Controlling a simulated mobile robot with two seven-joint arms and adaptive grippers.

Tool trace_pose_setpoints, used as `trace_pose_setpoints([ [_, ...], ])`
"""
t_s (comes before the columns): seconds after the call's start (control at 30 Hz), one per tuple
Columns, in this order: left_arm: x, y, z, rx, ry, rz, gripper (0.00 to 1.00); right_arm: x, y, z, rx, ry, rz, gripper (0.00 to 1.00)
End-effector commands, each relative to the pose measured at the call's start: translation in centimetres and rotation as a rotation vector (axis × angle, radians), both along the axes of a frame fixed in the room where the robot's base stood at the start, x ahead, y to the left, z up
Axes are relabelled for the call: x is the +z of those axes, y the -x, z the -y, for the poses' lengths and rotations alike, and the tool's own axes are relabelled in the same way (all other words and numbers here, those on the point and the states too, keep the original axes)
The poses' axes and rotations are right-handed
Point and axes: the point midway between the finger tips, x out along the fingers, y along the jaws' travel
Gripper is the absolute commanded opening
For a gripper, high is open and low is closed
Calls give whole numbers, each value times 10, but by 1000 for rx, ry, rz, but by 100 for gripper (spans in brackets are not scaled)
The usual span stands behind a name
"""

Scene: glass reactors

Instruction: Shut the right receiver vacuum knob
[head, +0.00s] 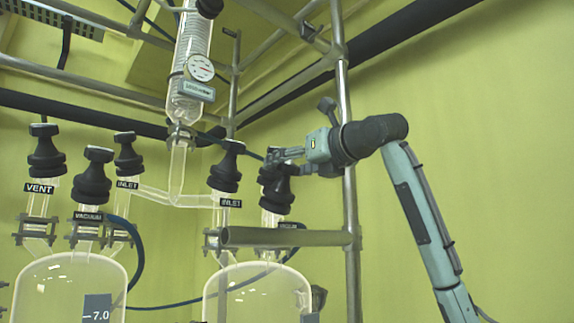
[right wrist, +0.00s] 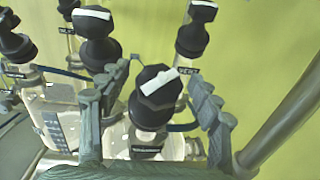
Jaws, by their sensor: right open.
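The right receiver vacuum knob (head: 277,192) is a black knob on a glass neck above the right receiver (head: 258,292). In the right wrist view the knob (right wrist: 152,98) has a white bar on top, slanted up to the right. My right gripper (head: 274,160) is at the top of this knob, coming from the right. In the right wrist view its open fingers (right wrist: 160,82) stand on both sides of the knob, with visible gaps; contact cannot be made out. The knob's label (right wrist: 146,149) is too small to read. My left gripper is out of view.
A black inlet knob (head: 225,168) stands close left of the vacuum knob. A horizontal metal bar (head: 285,237) crosses in front of the right receiver, joined to an upright pole (head: 352,240). The left receiver (head: 70,290) carries several more knobs. A glass condenser (head: 190,65) hangs above.

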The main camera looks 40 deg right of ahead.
Motion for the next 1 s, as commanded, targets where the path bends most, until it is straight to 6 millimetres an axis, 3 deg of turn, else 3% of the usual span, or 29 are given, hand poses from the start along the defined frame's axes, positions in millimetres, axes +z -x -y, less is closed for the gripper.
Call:
trace_pose_setpoints([
  [0.33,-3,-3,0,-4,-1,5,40,0,-6,0,0,-1,0,63],
  [0.73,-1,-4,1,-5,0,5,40,0,-6,0,0,-1,0,14],
  [1.0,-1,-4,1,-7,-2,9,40,1,-5,0,-24,-13,0,12],
])
